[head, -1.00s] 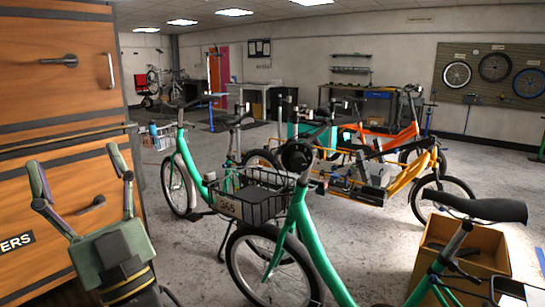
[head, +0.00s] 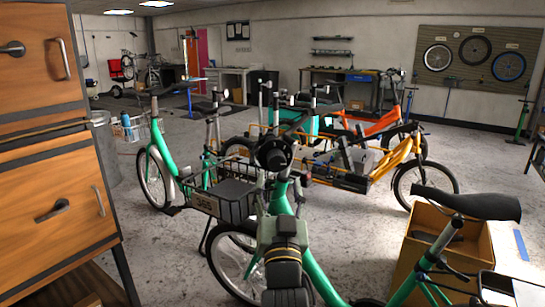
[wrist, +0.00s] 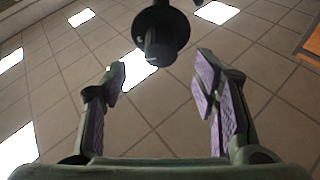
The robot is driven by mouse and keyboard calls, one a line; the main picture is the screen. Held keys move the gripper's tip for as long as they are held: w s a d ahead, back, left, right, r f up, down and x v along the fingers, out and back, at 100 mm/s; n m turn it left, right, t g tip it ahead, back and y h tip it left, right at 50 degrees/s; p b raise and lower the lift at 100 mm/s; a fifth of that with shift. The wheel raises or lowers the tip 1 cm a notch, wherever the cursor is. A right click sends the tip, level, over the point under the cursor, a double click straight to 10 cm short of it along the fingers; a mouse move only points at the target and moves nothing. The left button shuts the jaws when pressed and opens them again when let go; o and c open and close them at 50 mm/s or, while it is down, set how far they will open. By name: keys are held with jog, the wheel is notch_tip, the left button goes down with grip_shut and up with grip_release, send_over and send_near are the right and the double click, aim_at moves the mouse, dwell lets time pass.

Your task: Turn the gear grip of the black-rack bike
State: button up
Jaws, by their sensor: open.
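The near green bike (head: 315,262) carries a black rack (head: 236,203) with a number plate over its front wheel. At the end of its handlebar is the dark, round gear grip (head: 273,154), seen nearly end-on. In the wrist view the grip (wrist: 160,45) is a black cylinder with a wider collar, just beyond the fingertips and between their lines. My gripper (head: 282,212) is just below the grip in the head view. In the wrist view my gripper (wrist: 162,75) is open, its purple-padded fingers apart with nothing between them. The gripper's body hides part of the bike's frame.
A second green bike (head: 157,150) stands behind at left. An orange-yellow cargo bike (head: 405,155) stands behind at right. A cardboard box (head: 425,245) is at the near bike's right, below the saddle (head: 467,203). Wooden drawers (head: 50,200) flank the left. Floor shows between.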

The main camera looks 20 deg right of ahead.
aim_at(278, 166)
jog(key=p+x, duration=0.2)
jog(key=x, duration=0.6)
jog(key=shift+w+r, duration=0.1)
jog(key=shift+w, duration=0.15)
jog(key=shift+c, duration=0.5)
jog(key=c, duration=1.1)
